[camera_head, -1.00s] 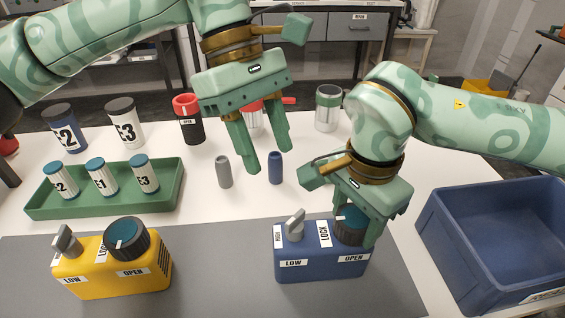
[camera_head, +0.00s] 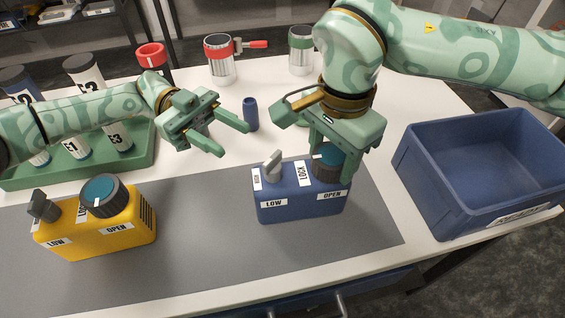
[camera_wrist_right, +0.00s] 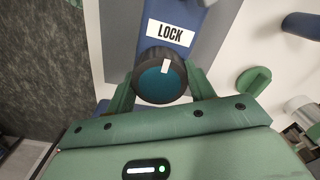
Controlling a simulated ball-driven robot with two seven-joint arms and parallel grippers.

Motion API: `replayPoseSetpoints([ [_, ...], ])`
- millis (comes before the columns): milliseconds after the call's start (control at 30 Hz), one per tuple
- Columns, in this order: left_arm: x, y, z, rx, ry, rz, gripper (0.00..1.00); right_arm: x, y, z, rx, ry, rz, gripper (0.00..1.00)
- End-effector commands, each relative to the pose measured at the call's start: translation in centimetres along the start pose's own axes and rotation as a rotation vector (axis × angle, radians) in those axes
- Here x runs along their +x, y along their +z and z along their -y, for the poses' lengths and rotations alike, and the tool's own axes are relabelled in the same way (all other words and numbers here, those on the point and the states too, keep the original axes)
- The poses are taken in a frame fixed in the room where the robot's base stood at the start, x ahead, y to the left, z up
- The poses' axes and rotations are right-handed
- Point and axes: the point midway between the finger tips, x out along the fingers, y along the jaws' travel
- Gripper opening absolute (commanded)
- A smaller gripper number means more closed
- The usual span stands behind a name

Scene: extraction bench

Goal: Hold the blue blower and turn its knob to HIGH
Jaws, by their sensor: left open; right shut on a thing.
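The blue blower (camera_head: 290,205) stands upright on the grey mat, with LOW, HIGH, LOCK and OPEN labels. Its grey lever knob (camera_head: 272,165) is at the left of its top, beside the HIGH label, and is untouched. My right gripper (camera_head: 329,165) is shut on the round teal-and-black dial (camera_wrist_right: 160,80) at the right of the top. In the right wrist view the dial's white mark points towards the LOCK label (camera_wrist_right: 170,33). My left gripper (camera_head: 235,141) is open and empty, above the table to the upper left of the blower.
A similar yellow blower (camera_head: 105,230) stands on the mat (camera_head: 205,225) at left. A green tray (camera_head: 150,150) with vials is behind it. A small blue cylinder (camera_head: 250,115) stands just beyond my left gripper. A blue crate (camera_head: 470,225) is at right.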

Motion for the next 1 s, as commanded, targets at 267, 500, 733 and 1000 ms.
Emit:
replayPoseSetpoints([
  [267, 4.1, 0.0, -0.1, -0.025, 0.008, 0.000, 0.45, 0.0, 0.0, 0.0, 0.000, -0.001, 0.000, 0.20],
  [500, 9.2, 0.0, -0.1, -0.024, 0.006, 0.001, 0.45, 0.0, 0.0, 0.0, 0.000, -0.001, 0.000, 0.20],
  [733, 11.7, 0.0, -0.1, -0.024, 0.004, 0.001, 0.45, 0.0, 0.0, 0.0, 0.000, -0.001, 0.000, 0.20],
  [1000, 12.0, 0.0, -0.1, -0.023, 0.002, 0.002, 0.45, -0.1, 0.0, 0.0, 0.000, -0.001, 0.000, 0.20],
])
